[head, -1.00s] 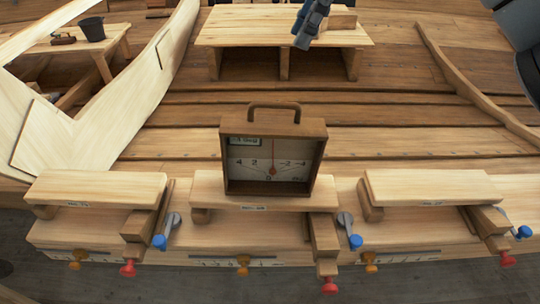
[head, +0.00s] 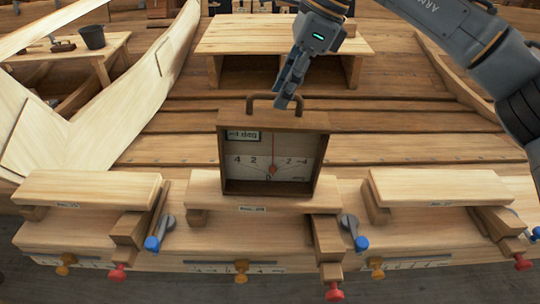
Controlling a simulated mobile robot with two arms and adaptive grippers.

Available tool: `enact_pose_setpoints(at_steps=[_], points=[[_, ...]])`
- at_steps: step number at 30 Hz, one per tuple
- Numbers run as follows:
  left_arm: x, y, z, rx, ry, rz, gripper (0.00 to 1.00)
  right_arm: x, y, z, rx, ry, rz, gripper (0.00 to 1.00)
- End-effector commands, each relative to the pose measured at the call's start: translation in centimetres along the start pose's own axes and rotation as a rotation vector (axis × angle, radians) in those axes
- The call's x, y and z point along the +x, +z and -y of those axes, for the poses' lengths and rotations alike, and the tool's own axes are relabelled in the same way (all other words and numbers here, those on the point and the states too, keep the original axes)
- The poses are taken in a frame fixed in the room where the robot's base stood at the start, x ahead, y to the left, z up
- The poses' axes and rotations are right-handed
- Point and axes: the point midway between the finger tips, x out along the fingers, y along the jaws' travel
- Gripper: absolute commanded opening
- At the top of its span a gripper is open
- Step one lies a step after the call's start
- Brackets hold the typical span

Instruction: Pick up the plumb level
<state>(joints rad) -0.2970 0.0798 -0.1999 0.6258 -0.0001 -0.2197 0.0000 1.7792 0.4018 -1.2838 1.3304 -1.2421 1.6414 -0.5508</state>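The plumb level (head: 272,192) is a brown wooden box with a white dial face, a red needle and a looped handle (head: 256,101) on top. It stands upright on the middle plank of the workbench in front of me. My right gripper (head: 287,98) comes in from the upper right, with its fingers pointing down at the right part of the handle. The fingers overlap the handle in the picture; I cannot tell whether they touch it, or how far apart they are. My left gripper is not in view.
Planks on the left (head: 85,187) and right (head: 440,187) flank the middle one. Blue levers and red and orange knobs line the bench front. Behind are a low wooden table (head: 230,40), curved hull planking and a dark bucket (head: 92,36) on a side bench.

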Motion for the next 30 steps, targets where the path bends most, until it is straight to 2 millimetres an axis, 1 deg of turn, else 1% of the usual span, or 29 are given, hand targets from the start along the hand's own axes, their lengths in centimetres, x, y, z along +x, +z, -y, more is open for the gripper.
enact_pose_setpoints(at_steps=[5, 7, 11, 15, 18, 24, 29, 30], points=[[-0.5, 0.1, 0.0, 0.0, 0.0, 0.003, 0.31, 1.1, 0.1, -0.1, -0.001, -0.001, 0.0, 0.36], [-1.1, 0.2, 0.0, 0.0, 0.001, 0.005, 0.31, 1.7, 0.2, -0.3, -0.001, 0.001, -0.001, 0.36], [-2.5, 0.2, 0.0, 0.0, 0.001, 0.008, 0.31, 3.5, 0.5, -0.8, -0.002, 0.003, -0.001, 0.36], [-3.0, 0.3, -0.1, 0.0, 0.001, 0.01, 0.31, 5.4, 0.4, -0.7, 0.002, 0.001, 0.0, 0.36], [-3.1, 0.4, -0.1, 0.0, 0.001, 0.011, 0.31, 6.0, 0.4, -0.7, 0.001, -0.002, 0.001, 0.36], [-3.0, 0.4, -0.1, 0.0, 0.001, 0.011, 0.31, 6.1, 0.3, -0.7, 0.001, -0.002, 0.001, 0.36], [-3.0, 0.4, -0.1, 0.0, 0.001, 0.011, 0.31, 6.1, 0.3, -0.7, 0.001, -0.002, 0.001, 0.03], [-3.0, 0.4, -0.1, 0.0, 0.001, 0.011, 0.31, 6.1, 0.3, -0.7, 0.001, -0.002, 0.001, 0.0]])
